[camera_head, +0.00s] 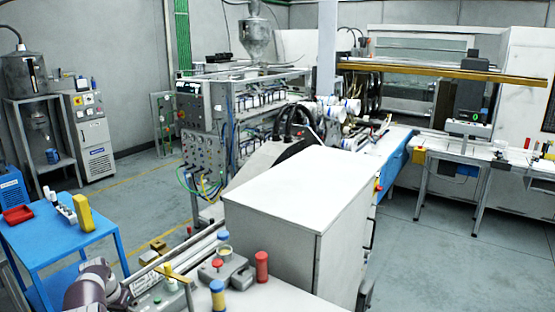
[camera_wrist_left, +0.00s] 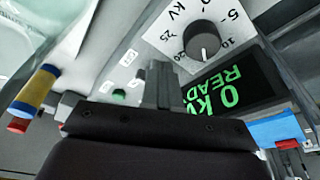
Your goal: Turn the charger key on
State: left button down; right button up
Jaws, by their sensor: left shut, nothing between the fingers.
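In the left wrist view, a charger panel carries a black round knob (camera_wrist_left: 203,40) with a white kV scale. Beside it, a dark display (camera_wrist_left: 235,90) shows green text, "0 kV" and "READ", upside down. My left gripper (camera_wrist_left: 160,72) is shut and empty in front of the panel, its fingers close to the panel face. A small green button (camera_wrist_left: 119,93) and white labels lie left of the fingers. I cannot make out the charger key; the gripper may hide it. In the head view my left arm comes in at the bottom left. My right gripper is not in view.
A yellow and blue cylinder (camera_wrist_left: 37,88) shows left in the wrist view. In the head view, a red cylinder (camera_head: 262,266) and a blue-capped yellow cylinder (camera_head: 217,294) stand near the front. A large white cabinet (camera_head: 300,190) is behind them. A blue table (camera_head: 75,245) stands left.

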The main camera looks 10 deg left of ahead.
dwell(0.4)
pick_arm(q)
jog(key=shift+s, duration=0.1)
jog(key=shift+s+a, duration=0.15)
jog(key=shift+s, duration=0.15)
notch_tip(320, 180, up, 8)
jog(key=d+p, duration=0.2)
jog(key=p, duration=0.6)
jog(key=b+x, duration=0.1)
jog(key=x, duration=0.1)
jog(key=s+b+x, duration=0.1)
jog(key=x, duration=0.2)
jog(key=d+b+x, duration=0.1)
jog(key=x, duration=0.1)
jog(key=shift+s+f+b, duration=0.15)
jog(key=shift+f+b, duration=0.15)
jog(key=shift+f, duration=0.1)
jog(key=shift+f+b, duration=0.3)
jog(key=shift+r, duration=0.1)
